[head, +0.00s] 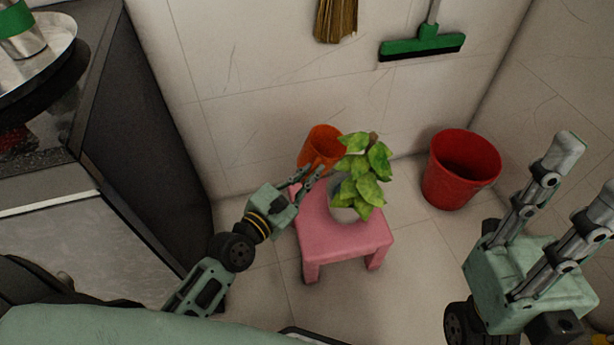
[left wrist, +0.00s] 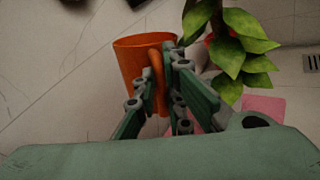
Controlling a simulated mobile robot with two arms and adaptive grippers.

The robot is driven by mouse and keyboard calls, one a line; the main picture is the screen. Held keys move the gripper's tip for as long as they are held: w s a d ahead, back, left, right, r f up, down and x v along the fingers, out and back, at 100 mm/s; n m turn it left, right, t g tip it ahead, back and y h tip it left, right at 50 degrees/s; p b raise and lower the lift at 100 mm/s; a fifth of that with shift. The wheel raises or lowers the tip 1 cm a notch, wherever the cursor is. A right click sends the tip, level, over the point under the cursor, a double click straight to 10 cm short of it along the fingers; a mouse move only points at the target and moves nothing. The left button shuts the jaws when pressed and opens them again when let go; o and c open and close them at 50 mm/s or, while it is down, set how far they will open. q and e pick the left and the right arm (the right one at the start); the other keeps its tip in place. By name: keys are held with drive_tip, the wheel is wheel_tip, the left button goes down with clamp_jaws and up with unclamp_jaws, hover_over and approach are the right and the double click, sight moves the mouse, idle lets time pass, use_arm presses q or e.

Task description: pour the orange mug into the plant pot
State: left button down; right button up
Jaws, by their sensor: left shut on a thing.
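The orange mug (head: 321,146) is beside the plant at the back left of the pink stool (head: 345,246). My left gripper (head: 312,178) is shut on the mug, at its handle, which shows in the left wrist view (left wrist: 156,75). The mug looks roughly upright, slightly tilted; its contents are not visible. The plant pot (head: 341,203) is pale and stands on the stool, mostly covered by green leaves (head: 366,176). Whether the mug touches the stool is hidden. My right gripper (head: 580,178) is open and empty at the right, away from the stool.
A red bucket (head: 461,172) stands on the floor right of the stool. A dark cabinet (head: 140,140) is at the left. Floor in front of the stool is clear.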

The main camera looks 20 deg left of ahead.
use_arm(q)
drive_tip(key=shift+r, duration=0.1)
wheel_tip(320, 180, up, 5)
drive_tip(key=n+t+p, duration=0.1)
drive_tip(key=n, duration=0.3)
drive_tip(key=shift+h, duration=0.3)
